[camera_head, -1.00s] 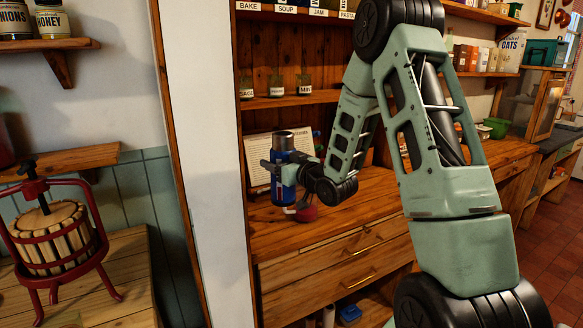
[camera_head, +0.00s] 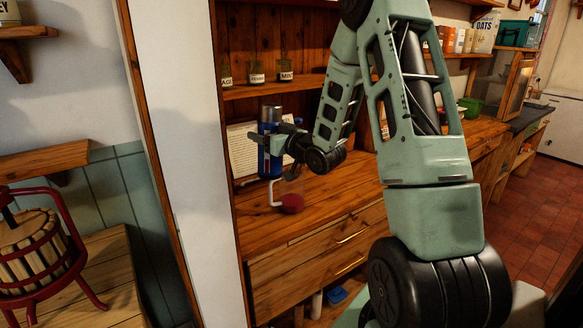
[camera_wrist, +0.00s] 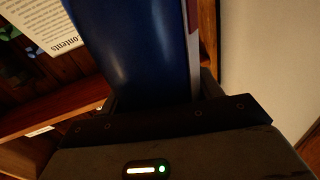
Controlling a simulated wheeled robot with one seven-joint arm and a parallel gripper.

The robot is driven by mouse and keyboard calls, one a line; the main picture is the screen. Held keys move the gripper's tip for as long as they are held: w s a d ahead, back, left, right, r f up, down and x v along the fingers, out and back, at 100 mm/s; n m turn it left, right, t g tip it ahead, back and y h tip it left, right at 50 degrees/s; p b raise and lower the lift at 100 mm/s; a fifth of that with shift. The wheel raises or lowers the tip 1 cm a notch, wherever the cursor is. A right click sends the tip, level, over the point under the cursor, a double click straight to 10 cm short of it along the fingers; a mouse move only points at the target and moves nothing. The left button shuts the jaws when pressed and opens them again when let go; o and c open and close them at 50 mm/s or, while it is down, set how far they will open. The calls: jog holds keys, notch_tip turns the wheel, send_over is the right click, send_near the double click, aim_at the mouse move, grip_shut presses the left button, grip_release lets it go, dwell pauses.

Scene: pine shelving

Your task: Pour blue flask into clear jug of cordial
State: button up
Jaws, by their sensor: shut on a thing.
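The blue flask (camera_head: 270,157), with a grey metal top, is upright in the head view above the wooden counter. My gripper (camera_head: 268,136) is shut around its body. In the wrist view the blue flask (camera_wrist: 140,45) fills the upper middle, between the fingers of my gripper (camera_wrist: 155,105).
A wooden counter (camera_head: 335,200) with drawers runs below the flask. Small labelled jars (camera_head: 256,74) line the shelf above. A white post (camera_head: 180,150) stands left; a fruit press (camera_head: 35,245) is beyond it.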

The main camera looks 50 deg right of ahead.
aim_at(270, 159)
jog(key=shift+d+r+m+p, duration=0.15)
jog(key=shift+r+m+p, duration=0.3)
jog(key=shift+p, duration=0.3)
jog(key=shift+f+m, duration=0.15)
jog(key=shift+m, duration=0.1)
jog(key=shift+d+f+m+p, duration=0.3)
jog(key=shift+f+m+p, duration=0.2)
jog(key=shift+f+m, duration=0.4)
jog(key=shift+d+f+m+p, duration=0.25)
jog(key=shift+f+m+p, duration=0.25)
jog(key=shift+f+m, duration=0.4)
jog(key=shift+d+f+m+p, duration=0.3)
jog(key=shift+f+m+p, duration=0.2)
jog(key=shift+f+m, duration=0.35)
jog(key=shift+a+f+m+g, duration=0.1)
jog(key=shift+f+m+g, duration=0.2)
jog(key=shift+f+m, duration=0.4)
jog(key=shift+a+f+m+p, duration=0.3)
jog(key=shift+m+p, duration=0.55)
jog(key=shift+p, duration=0.15)
jog(key=shift+a+f+m+y+p, duration=0.15)
jog(key=shift+m+y+p, duration=0.15)
jog(key=shift+m+p, duration=0.35)
jog(key=shift+a+f+m+p, duration=0.15)
jog(key=shift+m+p, duration=0.3)
jog(key=shift+m, duration=0.45)
jog(key=shift+a+f+m+p, duration=0.1)
jog(key=shift+m+p, duration=0.3)
jog(key=shift+m, duration=0.45)
